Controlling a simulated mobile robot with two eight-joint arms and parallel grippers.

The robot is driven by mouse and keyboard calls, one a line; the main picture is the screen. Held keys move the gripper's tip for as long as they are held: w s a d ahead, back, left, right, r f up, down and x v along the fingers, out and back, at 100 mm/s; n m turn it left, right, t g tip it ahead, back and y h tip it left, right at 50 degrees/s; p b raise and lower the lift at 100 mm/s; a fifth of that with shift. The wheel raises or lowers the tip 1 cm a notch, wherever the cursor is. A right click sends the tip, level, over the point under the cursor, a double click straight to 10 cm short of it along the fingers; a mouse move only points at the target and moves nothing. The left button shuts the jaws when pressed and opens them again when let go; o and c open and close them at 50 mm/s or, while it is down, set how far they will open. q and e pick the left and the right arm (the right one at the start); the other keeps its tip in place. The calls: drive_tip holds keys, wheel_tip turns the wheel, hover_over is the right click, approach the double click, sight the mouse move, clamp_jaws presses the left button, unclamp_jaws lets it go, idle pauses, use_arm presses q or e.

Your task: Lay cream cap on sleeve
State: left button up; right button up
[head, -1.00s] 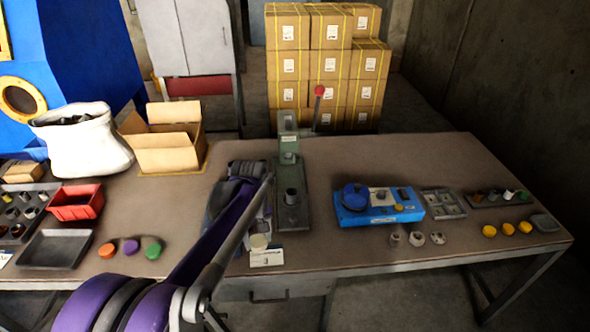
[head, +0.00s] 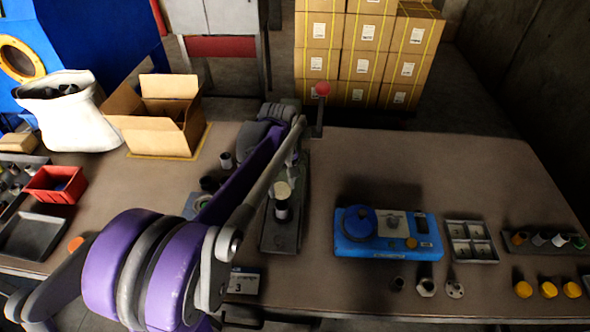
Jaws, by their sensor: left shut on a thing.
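The cream cap (head: 283,188) is at the top of the dark sleeve (head: 282,211). From this angle I cannot tell whether it touches the sleeve or is just above it. The sleeve stands upright on the grey-green press base (head: 266,238). My left arm reaches over from the lower left, and my left gripper (head: 288,173) points down at the press, shut on the cream cap. Its fingertips are small and partly hidden. My right gripper is not in view.
The press lever with a red knob (head: 322,89) rises just behind my gripper. A blue fixture box (head: 385,246) stands to the right, with a small grey tray (head: 472,242) beyond it. A number card (head: 244,283) lies at the front edge. Bare tabletop lies behind the blue box.

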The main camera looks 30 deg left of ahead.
use_arm(q)
drive_tip(key=shift+s+f+b, duration=0.2)
drive_tip(key=shift+f+b, duration=0.45)
drive_tip(key=shift+f, duration=0.3)
drive_tip(key=shift+w+f+b, duration=0.1)
drive_tip(key=shift+f+b, duration=1.05)
drive_tip(key=shift+f, duration=0.65)
drive_tip(key=shift+f, duration=0.4)
drive_tip(key=o, duration=1.4)
drive_tip(key=shift+r, duration=0.15)
